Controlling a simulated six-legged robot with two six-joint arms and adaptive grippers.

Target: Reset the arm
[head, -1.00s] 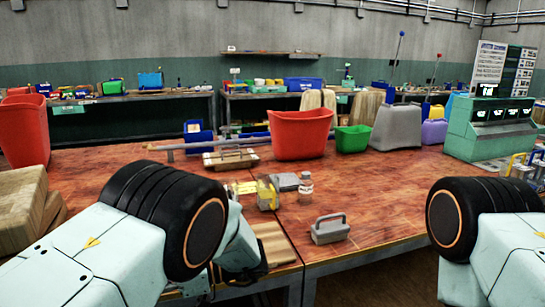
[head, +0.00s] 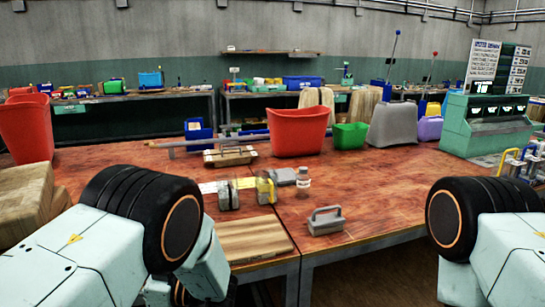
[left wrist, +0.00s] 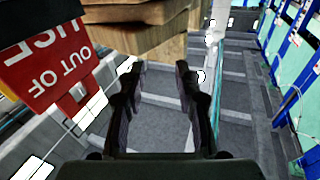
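My left arm comes in from the left in the head view, with a black-banded joint and a pale link; its gripper is hidden there below the table edge. In the left wrist view my left gripper (left wrist: 152,95) has its two black fingers spread apart with nothing between them, over grey floor. My right arm shows at the right of the head view as a black-banded joint and pale link; its gripper is out of view.
The wooden table (head: 360,205) holds a grey handled block (head: 326,222), a small bottle (head: 303,178), tape dispensers (head: 265,189), a red bin (head: 298,132) and a green console (head: 485,122). A red sign (left wrist: 50,65) and wooden blocks (left wrist: 135,25) show near the left gripper.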

